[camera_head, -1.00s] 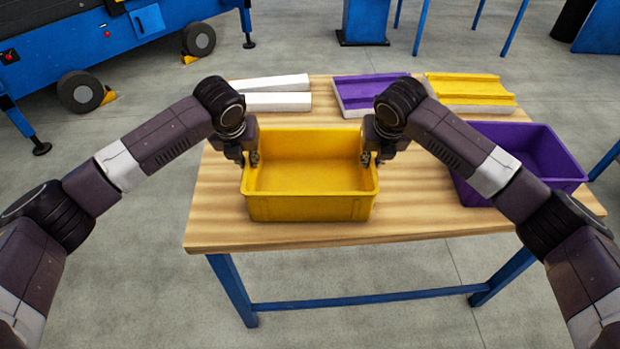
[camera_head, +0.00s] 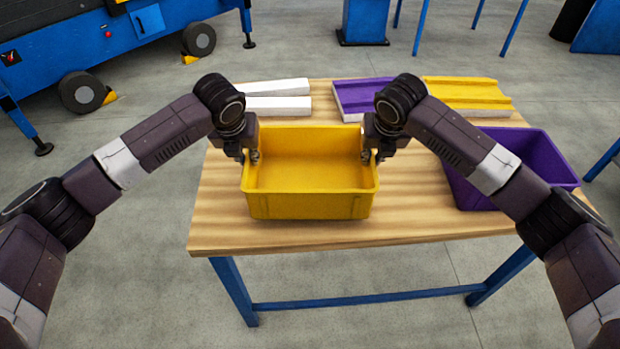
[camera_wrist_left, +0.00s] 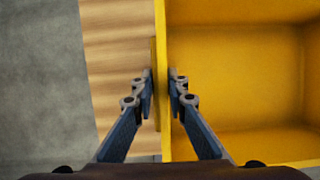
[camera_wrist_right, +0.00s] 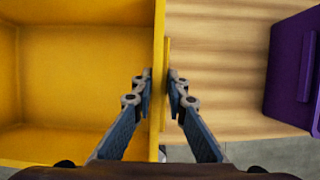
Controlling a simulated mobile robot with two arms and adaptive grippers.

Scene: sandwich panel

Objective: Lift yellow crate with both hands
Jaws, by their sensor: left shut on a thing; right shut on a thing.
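The yellow crate (camera_head: 310,206) is empty and level, over the front left part of the wooden table (camera_head: 430,218). A dark shadow runs under its front edge, and it seems slightly clear of the tabletop. My left gripper (camera_head: 252,156) is shut on the crate's left wall; the left wrist view shows its fingers (camera_wrist_left: 161,95) on either side of that wall. My right gripper (camera_head: 371,156) is shut on the right wall, with its fingers (camera_wrist_right: 160,95) astride it in the right wrist view. The crate's underside is hidden.
A purple crate (camera_head: 553,165) stands at the table's right, partly behind my right arm. White pieces (camera_head: 278,105), a purple-topped panel (camera_head: 365,93) and a yellow-topped panel (camera_head: 466,93) lie along the back. Bare wood lies in front of the yellow crate.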

